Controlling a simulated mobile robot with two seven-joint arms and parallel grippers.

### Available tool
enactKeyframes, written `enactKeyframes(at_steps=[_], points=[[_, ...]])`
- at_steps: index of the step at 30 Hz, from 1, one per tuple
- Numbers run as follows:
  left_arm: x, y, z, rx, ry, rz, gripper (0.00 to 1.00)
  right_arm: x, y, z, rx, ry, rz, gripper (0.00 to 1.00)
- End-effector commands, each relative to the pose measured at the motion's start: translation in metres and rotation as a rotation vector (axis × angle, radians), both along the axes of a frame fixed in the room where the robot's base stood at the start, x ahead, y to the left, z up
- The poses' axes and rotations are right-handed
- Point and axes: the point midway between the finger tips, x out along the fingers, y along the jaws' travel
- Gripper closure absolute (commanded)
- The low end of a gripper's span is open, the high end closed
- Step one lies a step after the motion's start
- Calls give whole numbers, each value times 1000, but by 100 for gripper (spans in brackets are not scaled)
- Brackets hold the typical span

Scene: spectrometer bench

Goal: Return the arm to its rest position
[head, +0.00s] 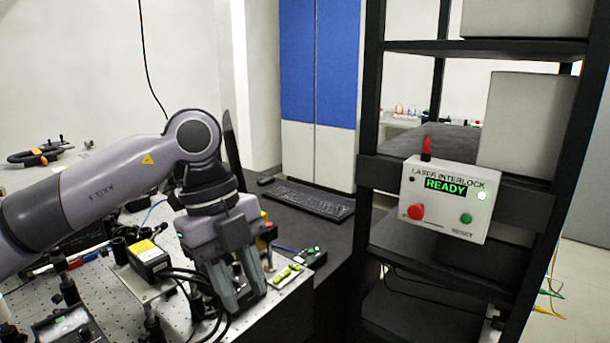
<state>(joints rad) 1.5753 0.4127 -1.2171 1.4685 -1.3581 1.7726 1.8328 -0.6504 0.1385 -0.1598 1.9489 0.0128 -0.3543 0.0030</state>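My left arm (100,188) comes in from the left, bends at the elbow-like joint (194,135) and points down. My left gripper (240,297) hangs over the right part of the perforated optical bench, among small devices and black cables. Its two fingers show close side by side, but whether they are apart or closed is unclear, and I see nothing held between them. My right gripper is not in view.
A yellow-labelled black box (148,258) stands just left of the gripper, with cables beside it. A small board with green parts (286,276) lies to its right. A keyboard (308,200) lies behind. A rack carries the laser interlock box (447,198), reading READY, at right.

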Motion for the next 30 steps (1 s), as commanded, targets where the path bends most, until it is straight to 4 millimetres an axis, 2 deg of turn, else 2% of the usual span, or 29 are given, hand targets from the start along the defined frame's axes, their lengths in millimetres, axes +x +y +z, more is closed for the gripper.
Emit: enactKeyframes(at_steps=[1,6,10,15,19,23,26,30], points=[[-9,-16,-14,-81,41,-53,67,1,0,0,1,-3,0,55],[-41,-68,-36,-420,147,-201,67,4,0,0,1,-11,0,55],[-63,-103,-39,-718,210,-256,67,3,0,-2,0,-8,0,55],[-78,-130,-30,-1100,251,-223,67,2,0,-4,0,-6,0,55],[-76,-136,-21,-1362,248,-120,67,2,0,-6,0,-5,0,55],[-63,-132,-18,-1588,218,47,67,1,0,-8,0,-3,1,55],[-48,-120,-24,-1726,179,218,67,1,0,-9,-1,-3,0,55],[-24,-96,-45,-1851,105,505,67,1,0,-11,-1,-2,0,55]])
